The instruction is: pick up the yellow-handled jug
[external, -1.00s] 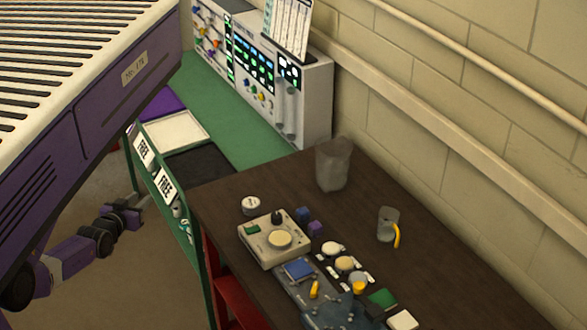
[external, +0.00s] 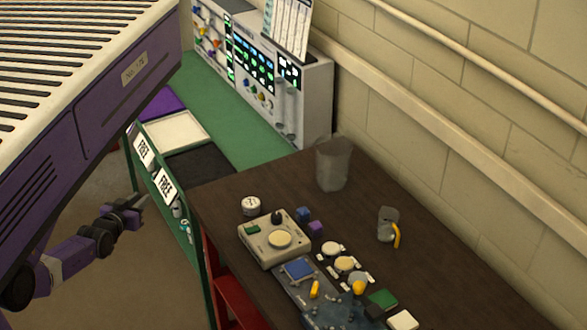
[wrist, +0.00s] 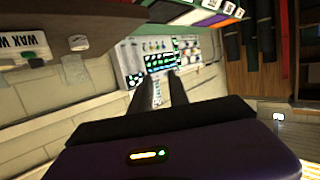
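The yellow-handled jug (external: 385,221) is a small grey, see-through vessel standing upright on the dark brown table (external: 425,270). Its yellow handle faces the lower right in the external view. My gripper (external: 143,204) is far to the left of the jug, beyond the table's left edge and in front of the green shelf unit. In the wrist view my gripper (wrist: 160,84) shows two dark fingers with a gap between them and nothing held. I cannot make out the jug in the wrist view.
A larger clear container (external: 333,164) stands at the table's back. A beige box with a dial (external: 270,247), small cubes, round-lidded pots and a blue-grey board (external: 300,293) crowd the near side. The table around the jug is clear. A brick wall (external: 440,130) runs behind.

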